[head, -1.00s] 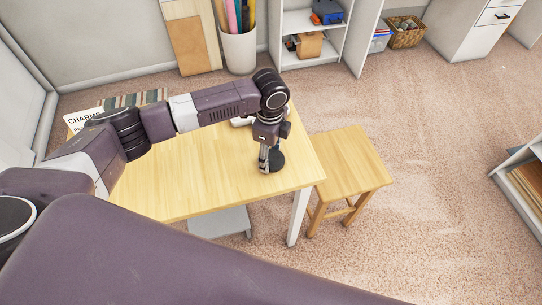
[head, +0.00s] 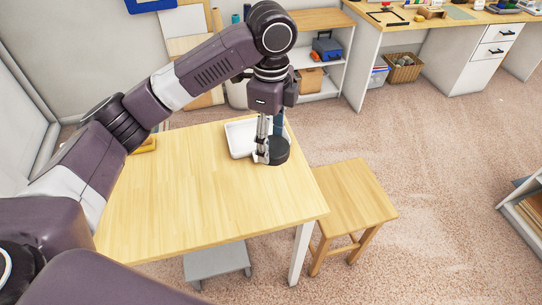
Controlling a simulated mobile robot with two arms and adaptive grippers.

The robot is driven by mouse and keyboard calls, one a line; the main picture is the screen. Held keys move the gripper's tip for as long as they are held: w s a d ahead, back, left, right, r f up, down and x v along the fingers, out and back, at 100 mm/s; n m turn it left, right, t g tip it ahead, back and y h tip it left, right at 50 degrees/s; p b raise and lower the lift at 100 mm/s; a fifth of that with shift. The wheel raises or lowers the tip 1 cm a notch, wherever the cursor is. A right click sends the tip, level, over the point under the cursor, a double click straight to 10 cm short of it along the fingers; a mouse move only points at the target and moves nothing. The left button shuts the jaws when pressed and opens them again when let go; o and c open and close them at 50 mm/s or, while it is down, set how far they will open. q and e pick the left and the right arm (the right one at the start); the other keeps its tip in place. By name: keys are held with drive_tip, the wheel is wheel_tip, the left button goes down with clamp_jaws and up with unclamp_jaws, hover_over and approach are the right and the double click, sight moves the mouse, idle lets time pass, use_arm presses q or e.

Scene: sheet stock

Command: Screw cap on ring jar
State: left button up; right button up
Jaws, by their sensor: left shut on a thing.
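My left gripper (head: 264,153) is over the far right part of the wooden table (head: 200,190), pointing down. Its fingers are shut on a black round piece, which looks like the cap (head: 279,152). The cap sits beside and partly behind the fingers. I cannot tell whether it is in the air or touching something below. No ring jar can be made out; it may be hidden behind the arm or under the cap. My right gripper is not in view.
A white tray (head: 238,139) lies on the table just left of the gripper, partly covered by it. A yellow object (head: 146,146) lies at the table's far left edge. A wooden stool (head: 357,205) stands right of the table. The table's middle and front are clear.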

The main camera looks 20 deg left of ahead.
use_arm(q)
drive_tip(key=shift+r, duration=0.4)
drive_tip(key=shift+s+a+f+n, duration=0.25)
drive_tip(key=shift+s+n, duration=0.2)
drive_tip(key=shift+n, duration=0.45)
drive_tip(key=s+a+f+n+b, duration=0.1)
drive_tip(key=s+f+n, duration=0.2)
drive_tip(key=s+n, duration=0.3)
drive_tip(key=s+a+f+n+b, duration=0.2)
drive_tip(key=s+n, duration=0.5)
drive_tip(key=n, duration=0.4)
drive_tip(key=shift+s+f, duration=0.15)
drive_tip(key=shift+f, duration=0.25)
